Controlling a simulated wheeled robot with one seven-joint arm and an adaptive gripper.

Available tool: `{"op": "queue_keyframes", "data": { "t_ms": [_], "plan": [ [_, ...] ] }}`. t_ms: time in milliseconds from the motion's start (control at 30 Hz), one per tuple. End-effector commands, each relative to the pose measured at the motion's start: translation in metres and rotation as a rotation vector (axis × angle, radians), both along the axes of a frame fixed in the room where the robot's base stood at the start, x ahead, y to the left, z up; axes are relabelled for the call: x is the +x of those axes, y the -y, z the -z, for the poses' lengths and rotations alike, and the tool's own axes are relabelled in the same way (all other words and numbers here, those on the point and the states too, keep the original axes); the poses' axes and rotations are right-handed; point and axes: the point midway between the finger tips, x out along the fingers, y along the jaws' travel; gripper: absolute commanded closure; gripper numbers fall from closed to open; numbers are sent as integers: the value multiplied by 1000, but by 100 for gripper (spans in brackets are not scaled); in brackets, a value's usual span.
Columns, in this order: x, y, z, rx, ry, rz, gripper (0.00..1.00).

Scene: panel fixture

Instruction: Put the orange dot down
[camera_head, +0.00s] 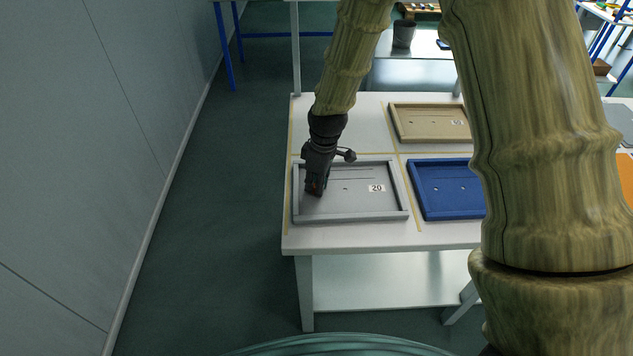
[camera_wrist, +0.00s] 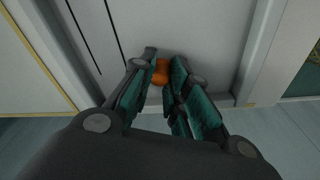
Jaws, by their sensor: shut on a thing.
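The orange dot (camera_wrist: 161,72) is between the fingertips of my gripper (camera_wrist: 161,82) in the wrist view. My gripper is shut on it. In the head view my gripper (camera_head: 316,190) points down over the left part of the grey tray (camera_head: 350,217), which carries a label "20". The grey tray floor (camera_wrist: 115,35) is close below the fingertips in the wrist view. I cannot tell whether the dot touches it.
A blue tray (camera_head: 448,213) lies to the right and a tan tray (camera_head: 430,137) behind it, on the white table (camera_head: 375,236). Yellow tape lines divide the tabletop. The tray's raised rim (camera_wrist: 252,50) is near the fingers. A grey wall (camera_head: 90,120) stands left, beyond open floor.

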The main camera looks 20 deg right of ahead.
Motion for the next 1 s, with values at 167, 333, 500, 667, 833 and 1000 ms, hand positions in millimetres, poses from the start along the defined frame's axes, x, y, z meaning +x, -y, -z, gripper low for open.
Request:
{"op": "queue_keyframes", "data": {
  "t_ms": [167, 333, 500, 667, 833, 1000],
  "plan": [
    [0, 0, 3, 0, 0, 0, 91],
    [0, 0, 2, 0, 0, 0, 61],
    [0, 0, 2, 0, 0, 0, 61],
    [0, 0, 0, 0, 0, 0, 61],
    [0, 1, -11, 0, 3, 0, 61],
    [-1, 3, -32, 1, 3, 0, 61]
  ]
}}
